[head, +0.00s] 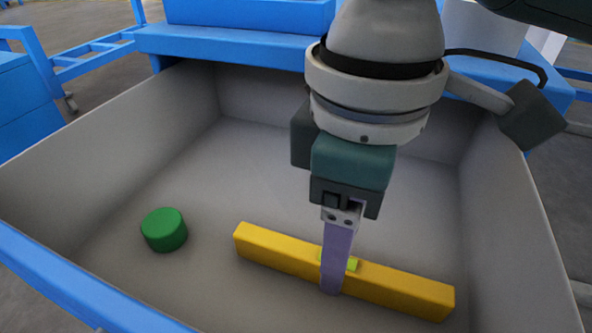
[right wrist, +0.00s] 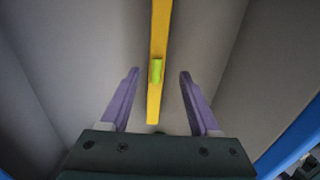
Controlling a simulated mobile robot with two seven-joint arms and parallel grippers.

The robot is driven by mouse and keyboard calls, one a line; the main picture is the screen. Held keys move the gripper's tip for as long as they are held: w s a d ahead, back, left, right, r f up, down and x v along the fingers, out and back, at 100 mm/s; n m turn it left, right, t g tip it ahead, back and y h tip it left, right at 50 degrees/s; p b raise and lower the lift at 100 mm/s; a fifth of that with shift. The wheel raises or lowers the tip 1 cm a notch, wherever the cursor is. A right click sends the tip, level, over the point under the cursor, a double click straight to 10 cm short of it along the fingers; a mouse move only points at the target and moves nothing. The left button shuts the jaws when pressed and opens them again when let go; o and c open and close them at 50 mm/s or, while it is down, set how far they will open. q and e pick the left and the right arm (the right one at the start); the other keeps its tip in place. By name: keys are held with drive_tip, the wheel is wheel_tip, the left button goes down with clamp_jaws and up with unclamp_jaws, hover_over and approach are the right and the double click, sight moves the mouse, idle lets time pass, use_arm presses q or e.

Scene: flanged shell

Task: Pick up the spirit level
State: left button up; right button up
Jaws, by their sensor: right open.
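The spirit level is a long yellow bar (head: 400,288) with a yellow-green vial at its middle. It lies on the floor of a grey bin in the head view. In the right wrist view the level (right wrist: 159,40) runs between my fingers, with the vial (right wrist: 156,71) towards the near end. My right gripper (head: 335,290) points down over the middle of the level, and one purple finger hides part of it. In the wrist view the gripper (right wrist: 158,75) is open, with a finger apart on each side of the bar. My left gripper is not in view.
A green cylinder (head: 164,230) stands on the bin floor to the left of the level. The grey bin (head: 520,215) has high sloping walls around the level, with a blue frame (head: 60,285) along its edge. The floor behind the level is clear.

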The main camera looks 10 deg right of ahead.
drive_tip(key=f+b, duration=0.1)
drive_tip(key=f, duration=0.1)
drive_tip(key=f+b, duration=0.1)
drive_tip(key=f, duration=0.1)
drive_tip(key=shift+w+d+f, duration=0.1)
drive_tip(key=shift+w+f, duration=0.1)
drive_tip(key=shift+f, duration=0.2)
drive_tip(key=shift+r, duration=0.1)
clamp_jaws()
